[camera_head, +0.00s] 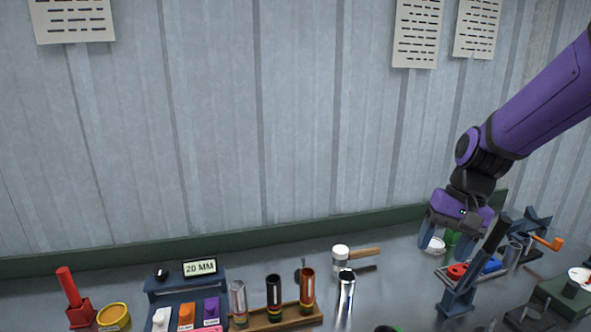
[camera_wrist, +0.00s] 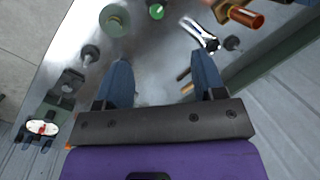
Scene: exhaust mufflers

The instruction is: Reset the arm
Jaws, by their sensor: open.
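My purple arm reaches in from the upper right in the head view. Whether the fingertips touch anything on the tray is hard to tell in the head view.
A wooden rack (camera_head: 285,318) with metal tubes and a 20 MM sign (camera_head: 200,267) stand left of my gripper. A mallet (camera_head: 342,256) lies at the back. A vise-like blue stand (camera_head: 457,300) and an orange-handled tool (camera_head: 548,242) are close by. A corrugated wall (camera_head: 250,120) rises behind.

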